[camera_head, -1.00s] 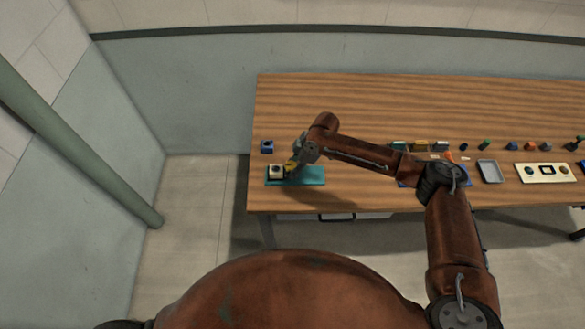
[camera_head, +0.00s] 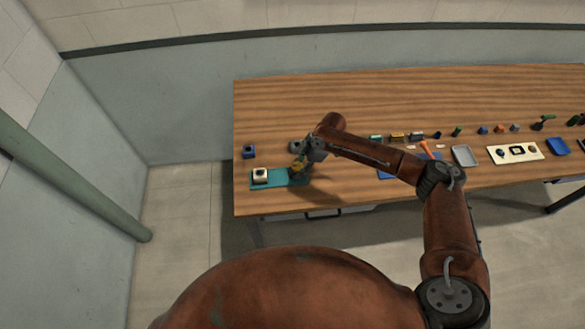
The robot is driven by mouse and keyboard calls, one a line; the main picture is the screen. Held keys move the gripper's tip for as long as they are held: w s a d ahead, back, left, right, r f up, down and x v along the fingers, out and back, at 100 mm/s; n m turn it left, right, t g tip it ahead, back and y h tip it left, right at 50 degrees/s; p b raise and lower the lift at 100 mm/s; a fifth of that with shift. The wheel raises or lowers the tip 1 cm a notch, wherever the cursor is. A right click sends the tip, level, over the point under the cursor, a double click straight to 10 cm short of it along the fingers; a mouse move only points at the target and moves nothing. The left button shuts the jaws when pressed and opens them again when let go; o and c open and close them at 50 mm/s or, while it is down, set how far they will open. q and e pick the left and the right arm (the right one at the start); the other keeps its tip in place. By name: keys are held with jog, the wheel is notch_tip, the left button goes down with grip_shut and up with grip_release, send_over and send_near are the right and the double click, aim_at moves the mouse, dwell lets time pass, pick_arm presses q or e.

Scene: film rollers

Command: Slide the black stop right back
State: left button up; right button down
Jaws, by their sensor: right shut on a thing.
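A teal base (camera_head: 275,182) lies near the front left of the table. A cream block (camera_head: 260,175) with a dark round opening on top stands at its left end. My right gripper (camera_head: 298,174), with yellowish fingers, reaches down at the base's right end, clear of the cream block. It is shut on the black stop, which the fingers and their shadow largely hide. My left gripper is not in view.
A blue block (camera_head: 249,152) stands behind the base, and a grey piece (camera_head: 295,146) just behind my gripper. To the right are a grey tray (camera_head: 464,155), a cream plate (camera_head: 515,152) and several small coloured parts. The table's rear is clear.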

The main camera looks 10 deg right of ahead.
jog(key=shift+w+d, duration=0.1)
jog(key=shift+d, duration=0.2)
jog(key=c, duration=1.6)
grip_release()
jog(key=shift+d, duration=0.1)
jog(key=shift+o, duration=0.5)
jog(key=shift+a, duration=0.2)
jog(key=v, duration=1.2)
